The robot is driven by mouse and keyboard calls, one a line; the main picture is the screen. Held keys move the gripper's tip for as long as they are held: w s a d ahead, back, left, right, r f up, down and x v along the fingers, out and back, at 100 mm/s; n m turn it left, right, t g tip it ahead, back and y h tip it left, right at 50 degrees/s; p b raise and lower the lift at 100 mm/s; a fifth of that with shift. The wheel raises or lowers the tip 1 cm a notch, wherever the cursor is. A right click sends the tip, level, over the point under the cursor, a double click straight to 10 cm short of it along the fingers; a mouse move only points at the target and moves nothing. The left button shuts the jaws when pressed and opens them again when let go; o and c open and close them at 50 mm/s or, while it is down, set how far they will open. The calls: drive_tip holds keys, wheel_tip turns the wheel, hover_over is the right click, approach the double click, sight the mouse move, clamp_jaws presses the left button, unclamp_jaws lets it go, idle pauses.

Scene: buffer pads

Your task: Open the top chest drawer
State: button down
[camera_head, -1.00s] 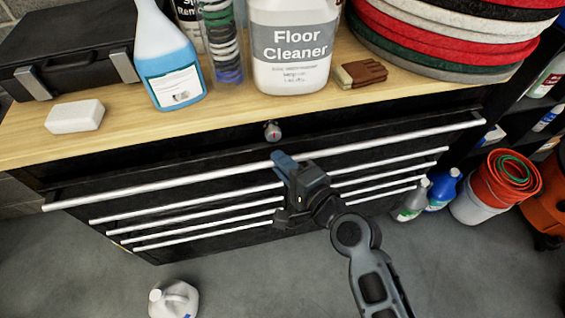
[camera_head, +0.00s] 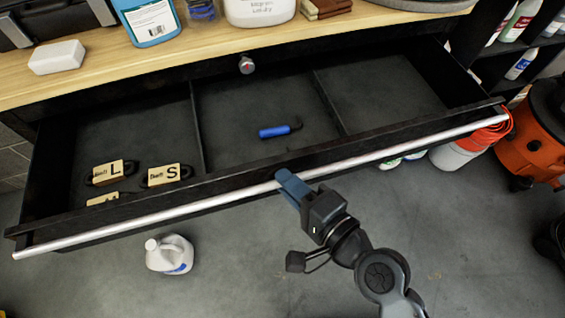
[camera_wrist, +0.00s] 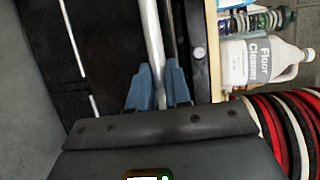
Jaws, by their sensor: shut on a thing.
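The top drawer (camera_head: 110,215) of the black chest is pulled far out, and its inside is visible in the head view. A long silver bar handle (camera_head: 130,225) runs along its front edge; it also shows in the wrist view (camera_wrist: 154,40). My gripper (camera_head: 286,180) is shut on this handle near its middle. In the wrist view, the blue fingers (camera_wrist: 158,88) sit on either side of the bar. The drawer has dividers making three compartments. A blue-handled tool (camera_head: 278,131) lies in the middle one, and several L and S labelled items (camera_head: 165,175) lie in the left one.
The wooden top (camera_head: 100,85) carries a white block (camera_head: 57,57), a blue spray bottle (camera_head: 150,22) and a floor cleaner jug (camera_wrist: 262,62). A white jug (camera_head: 168,254) stands on the floor below the drawer. An orange machine (camera_head: 540,135) stands at the right.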

drive_tip(key=shift+s+d, duration=0.25)
drive_tip(key=shift+s, duration=0.45)
drive_tip(key=c, duration=1.4)
unclamp_jaws()
drive_tip(key=shift+o, duration=0.2)
drive_tip(key=b+v, duration=0.2)
drive_tip(key=v, duration=0.5)
drive_tip(key=shift+s+d, duration=0.25)
